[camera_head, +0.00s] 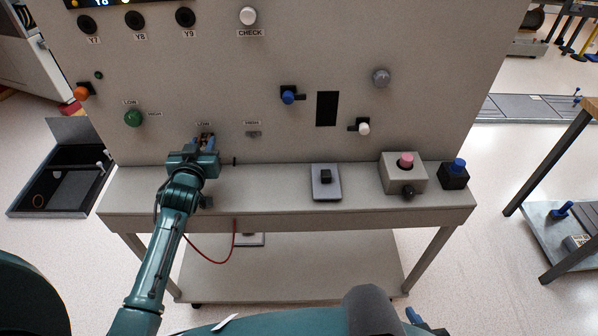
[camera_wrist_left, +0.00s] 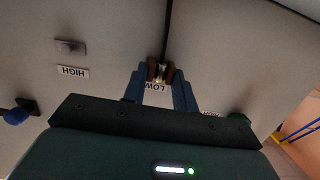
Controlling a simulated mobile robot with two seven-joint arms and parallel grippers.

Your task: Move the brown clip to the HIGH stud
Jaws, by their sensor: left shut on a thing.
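The brown clip (camera_wrist_left: 152,70) is between the blue fingers of my left gripper (camera_wrist_left: 160,88), at the LOW label (camera_wrist_left: 154,88) on the upright panel. My left gripper (camera_head: 206,142) is shut on it at the panel face. Its fingers hide most of the clip in the head view. A dark cable runs from the clip in the wrist view. Whether the clip touches the LOW stud is hidden. The HIGH stud (camera_head: 253,134) is bare, to the right of the gripper under its HIGH label; it also shows in the left wrist view (camera_wrist_left: 70,46). A blue tip at the bottom edge may be my right gripper (camera_head: 415,317).
A green knob (camera_head: 133,118) is left of the gripper. A blue-handled switch (camera_head: 289,97) and a white-knobbed one (camera_head: 363,127) are to the right. The ledge (camera_head: 265,190) below carries a black-knobbed plate (camera_head: 326,182), a pink-button box (camera_head: 404,172) and a blue-topped block (camera_head: 454,175).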

